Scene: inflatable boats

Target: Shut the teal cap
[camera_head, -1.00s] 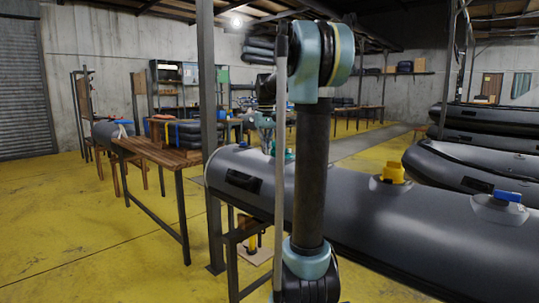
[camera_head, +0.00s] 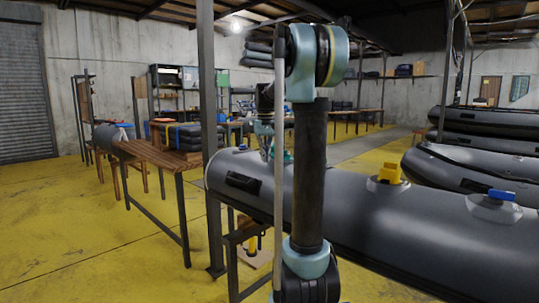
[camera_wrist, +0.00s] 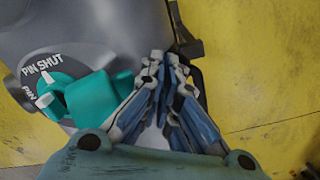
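The teal cap (camera_wrist: 100,97) shows in the wrist view at left, a blocky lever on a round dark dial on the grey boat tube (camera_wrist: 90,30). The dial carries the words "PIN SHUT" and a white pointer (camera_wrist: 46,101). My gripper (camera_wrist: 165,60) is right beside the cap, on its right, with its blue and grey fingers drawn together and nothing seen between them. Whether a finger touches the cap I cannot tell. In the head view my gripper (camera_head: 265,130) is over the far left part of the tube, and my arm partly hides that area.
The tube also bears a yellow cap (camera_head: 389,173) and a blue cap (camera_head: 504,195). A metal post (camera_head: 210,120) stands at the tube's left end. A wooden bench (camera_head: 160,154) is left of it. Other boats (camera_head: 480,165) lie at right. The yellow floor at left is open.

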